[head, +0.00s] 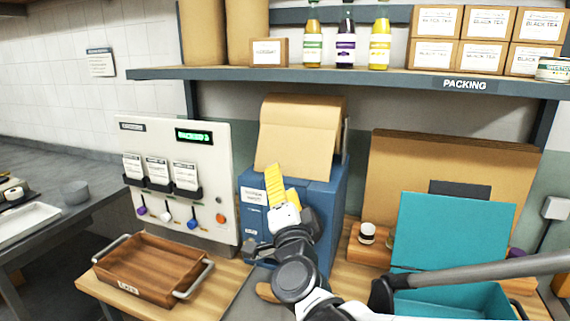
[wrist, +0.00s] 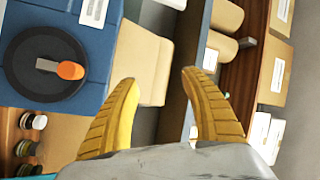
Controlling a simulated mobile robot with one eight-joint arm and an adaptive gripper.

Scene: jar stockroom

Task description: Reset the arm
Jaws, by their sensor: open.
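My gripper (head: 284,183) is raised in front of the blue dispenser (head: 252,218), its yellow fingers pointing up. In the wrist view my gripper (wrist: 159,78) shows two yellow ribbed fingers spread apart with nothing between them. The blue dispenser also shows there at the upper left (wrist: 82,88), with a black round part and an orange knob. My arm reaches in from the lower right of the head view and hides part of the dispenser's front.
A wooden tray (head: 150,264) with metal handles sits on the bench at left. A teal box (head: 452,230) with its lid raised stands at right. Overhead is a shelf (head: 400,82) with bottles and tea boxes. A white panel (head: 152,145) with scoops stands behind the tray.

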